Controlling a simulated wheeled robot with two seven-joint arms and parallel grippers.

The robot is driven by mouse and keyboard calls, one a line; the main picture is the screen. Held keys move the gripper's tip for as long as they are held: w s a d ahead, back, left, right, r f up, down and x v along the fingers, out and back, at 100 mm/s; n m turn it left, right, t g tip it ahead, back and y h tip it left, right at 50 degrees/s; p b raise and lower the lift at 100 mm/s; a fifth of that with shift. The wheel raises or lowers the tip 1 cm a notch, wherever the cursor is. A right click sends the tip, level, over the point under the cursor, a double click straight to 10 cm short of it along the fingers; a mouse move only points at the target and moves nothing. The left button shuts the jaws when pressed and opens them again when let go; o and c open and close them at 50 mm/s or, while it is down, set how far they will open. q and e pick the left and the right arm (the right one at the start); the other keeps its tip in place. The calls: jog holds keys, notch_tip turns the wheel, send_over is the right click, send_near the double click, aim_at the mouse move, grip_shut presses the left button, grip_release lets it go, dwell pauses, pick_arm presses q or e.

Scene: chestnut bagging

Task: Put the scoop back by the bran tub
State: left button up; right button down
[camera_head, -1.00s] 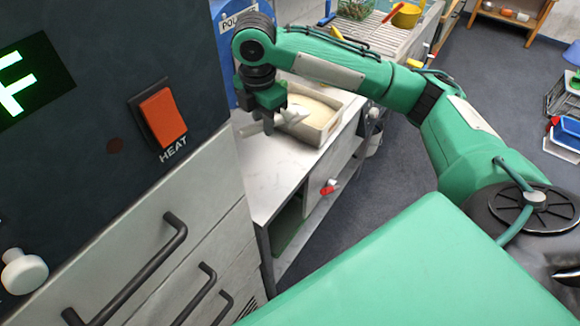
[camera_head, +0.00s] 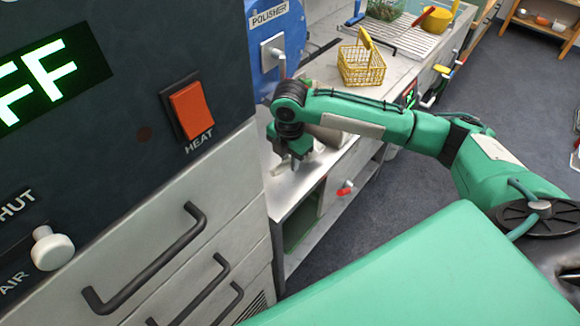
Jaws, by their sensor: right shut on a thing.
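My right gripper (camera_head: 296,162) points down close above the pale counter (camera_head: 284,190), beside the dark cabinet. It is shut on the scoop, which is mostly hidden by the fingers and wrist. A grey-beige surface (camera_head: 328,137) shows just right of the gripper, under my forearm; I cannot tell whether it is part of the bran tub or the scoop. The tub is otherwise hidden behind my arm. My left gripper is out of view.
A yellow wire basket (camera_head: 361,68) stands on the counter behind my arm, near the blue polisher (camera_head: 276,40). The dark cabinet (camera_head: 140,90) with its orange heat switch (camera_head: 191,110) stands close on the left. A red-handled knob (camera_head: 344,188) sticks out below the counter.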

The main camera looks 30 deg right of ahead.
jog(key=shift+f, duration=2.05)
jog(key=shift+p, duration=0.3)
jog(key=c, duration=1.3)
grip_release()
jog(key=shift+f, duration=0.1)
notch_tip(320, 180, up, 12)
jog(key=shift+r+b, duration=0.15)
jog(key=shift+b, duration=0.75)
